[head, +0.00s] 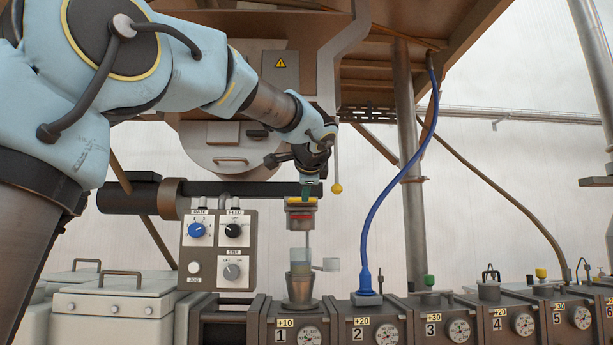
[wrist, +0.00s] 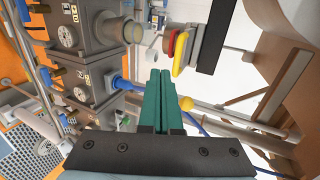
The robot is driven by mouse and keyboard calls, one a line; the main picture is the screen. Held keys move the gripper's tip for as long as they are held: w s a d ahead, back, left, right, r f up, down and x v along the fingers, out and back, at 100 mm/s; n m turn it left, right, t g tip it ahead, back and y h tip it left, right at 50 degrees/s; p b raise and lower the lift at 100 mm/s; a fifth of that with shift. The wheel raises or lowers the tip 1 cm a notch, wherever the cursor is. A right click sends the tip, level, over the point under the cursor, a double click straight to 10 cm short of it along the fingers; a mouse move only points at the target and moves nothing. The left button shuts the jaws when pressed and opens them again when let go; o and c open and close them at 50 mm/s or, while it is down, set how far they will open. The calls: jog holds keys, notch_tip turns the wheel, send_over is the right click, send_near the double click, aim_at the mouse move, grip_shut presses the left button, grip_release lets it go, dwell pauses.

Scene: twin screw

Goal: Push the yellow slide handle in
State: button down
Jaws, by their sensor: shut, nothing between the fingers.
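A flat yellow slide handle (head: 301,200) sits in the outlet under the dark horizontal barrel, above a red band. In the wrist view the yellow piece (wrist: 181,52) shows as a rounded bar ahead and slightly right of the fingertips. My gripper (head: 308,194) is shut and empty, its green fingers pointing down in front of the yellow piece in the head view. In the wrist view the fingers (wrist: 160,74) lie side by side, with a visible gap to the yellow bar. How far the handle stands out cannot be told.
A yellow ball on a rod (head: 336,188) hangs just right of the gripper. A control box (head: 217,248) stands at left. Below the outlet are a clear tube and metal funnel (head: 301,289) on numbered grey units. A blue hose (head: 377,205) rises at right.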

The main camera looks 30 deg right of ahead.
jog(key=w+p, duration=0.1)
jog(key=w+d+p, duration=0.1)
jog(key=w, duration=0.1)
jog(key=w+d, duration=0.1)
jog(key=w, duration=0.1)
jog(key=shift+w+d+p, duration=0.15)
jog(key=shift+w+p, duration=0.05)
jog(key=shift+p, duration=0.2)
